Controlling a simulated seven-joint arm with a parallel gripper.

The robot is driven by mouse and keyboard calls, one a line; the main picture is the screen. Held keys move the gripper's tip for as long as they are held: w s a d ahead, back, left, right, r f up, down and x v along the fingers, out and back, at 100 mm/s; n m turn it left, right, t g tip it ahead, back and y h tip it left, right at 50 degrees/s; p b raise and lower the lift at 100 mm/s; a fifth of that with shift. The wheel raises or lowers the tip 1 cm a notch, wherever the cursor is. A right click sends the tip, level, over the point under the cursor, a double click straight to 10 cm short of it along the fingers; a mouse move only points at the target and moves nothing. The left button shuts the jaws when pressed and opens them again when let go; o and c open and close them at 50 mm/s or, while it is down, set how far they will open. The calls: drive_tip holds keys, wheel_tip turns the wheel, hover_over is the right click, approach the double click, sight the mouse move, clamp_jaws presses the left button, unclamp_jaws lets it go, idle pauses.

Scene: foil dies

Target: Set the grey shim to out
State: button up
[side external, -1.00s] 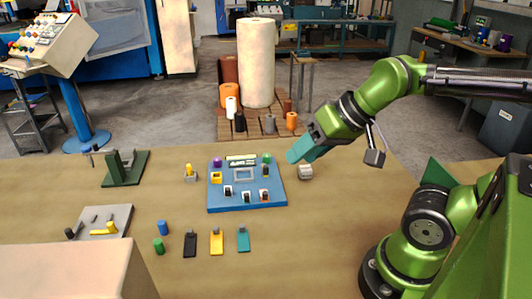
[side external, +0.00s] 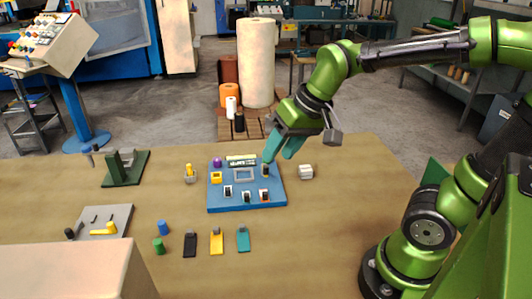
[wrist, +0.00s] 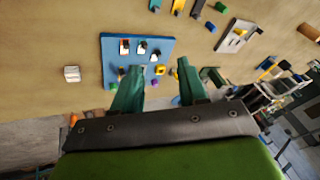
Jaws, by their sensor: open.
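The blue board (side external: 228,204) lies on the table with several small dark-and-white pieces on it. One small greyish piece (side external: 265,170) stands near its right edge, just below my fingertips in the side view. It may be the grey shim, but I cannot tell for sure at this size. My gripper (side external: 278,155) is open, its two teal fingers pointing down over the back right of the board. In the wrist view, my fingers (wrist: 157,66) are apart in front of the blue board (wrist: 108,50), with nothing held between them.
A grey square frame (side external: 244,175) and a yellow block (side external: 216,178) are on the board. A white block (side external: 306,172) stands to its right. Black (side external: 190,245), yellow (side external: 216,242) and teal (side external: 243,240) tags lie in front. A green stand (side external: 125,168) is at left.

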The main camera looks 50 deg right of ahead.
sight(227, 189)
drive_tip(key=w+d+f+m+g+h, duration=0.1)
drive_tip(key=w+f+m+g, duration=0.1)
drive_tip(key=w, duration=0.7)
drive_tip(key=w+f+m+g+h, duration=0.1)
drive_tip(key=w+m+g, duration=0.2)
drive_tip(key=w, duration=0.6)
wheel_tip(227, 189, down, 17)
drive_tip(key=shift+d+f, duration=0.1)
clamp_jaws()
